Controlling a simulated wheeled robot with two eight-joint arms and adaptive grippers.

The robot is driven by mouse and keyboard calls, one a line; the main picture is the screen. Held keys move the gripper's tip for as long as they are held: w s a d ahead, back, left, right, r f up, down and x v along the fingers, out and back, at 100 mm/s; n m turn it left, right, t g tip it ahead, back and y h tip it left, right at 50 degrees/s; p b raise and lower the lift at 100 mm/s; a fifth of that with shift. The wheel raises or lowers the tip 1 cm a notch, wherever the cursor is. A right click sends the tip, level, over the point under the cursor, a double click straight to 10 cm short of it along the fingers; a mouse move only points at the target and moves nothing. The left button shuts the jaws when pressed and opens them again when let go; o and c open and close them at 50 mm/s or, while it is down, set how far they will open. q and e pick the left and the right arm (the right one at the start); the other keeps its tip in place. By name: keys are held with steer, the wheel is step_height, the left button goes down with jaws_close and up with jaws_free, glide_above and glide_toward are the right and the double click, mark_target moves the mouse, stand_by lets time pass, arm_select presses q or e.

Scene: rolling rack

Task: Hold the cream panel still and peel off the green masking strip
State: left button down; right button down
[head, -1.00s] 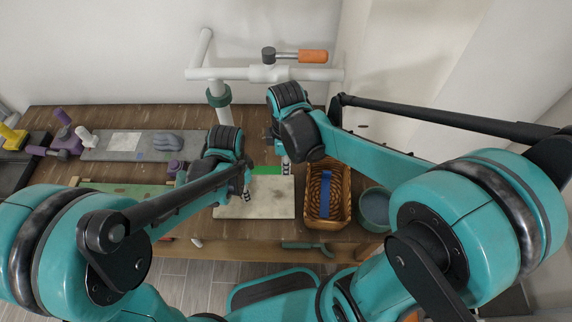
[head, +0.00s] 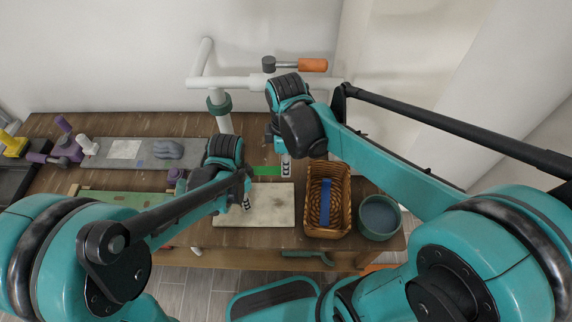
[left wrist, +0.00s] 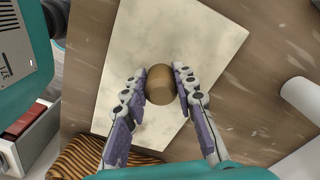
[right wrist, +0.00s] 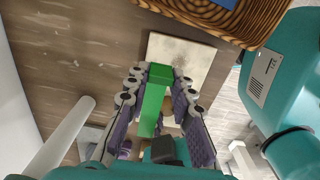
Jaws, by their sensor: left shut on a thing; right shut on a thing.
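The cream panel (head: 268,208) lies on the wooden bench in the head view, and fills the middle of the left wrist view (left wrist: 185,35). My left gripper (left wrist: 160,72) is shut on a round brown knob (left wrist: 160,88) on the panel; it shows dimly in the head view (head: 247,203). The green masking strip (head: 267,171) shows just beyond the panel's far edge, with a narrow band of bench between them. My right gripper (right wrist: 159,75) is shut on the strip, which runs lengthwise between its fingers (right wrist: 153,100). Whether any strip still touches the panel is hidden.
A wicker basket (head: 344,200) with a blue strip inside stands right of the panel. A teal bowl (head: 379,217) stands beside it. A white pipe frame (head: 225,122) rises behind, with an orange-handled tool (head: 312,65). A grey board (head: 120,155) lies left.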

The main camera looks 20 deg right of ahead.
steer(key=shift+r, duration=3.5)
arm_select(q)
steer(key=c, duration=1.1)
jaws_free()
steer(key=shift+c, duration=0.2)
steer(key=shift+r, duration=0.1)
step_height(320, 180, up, 12)
steer(key=shift+f, duration=0.2)
arm_select(e)
steer(key=shift+s, duration=0.1)
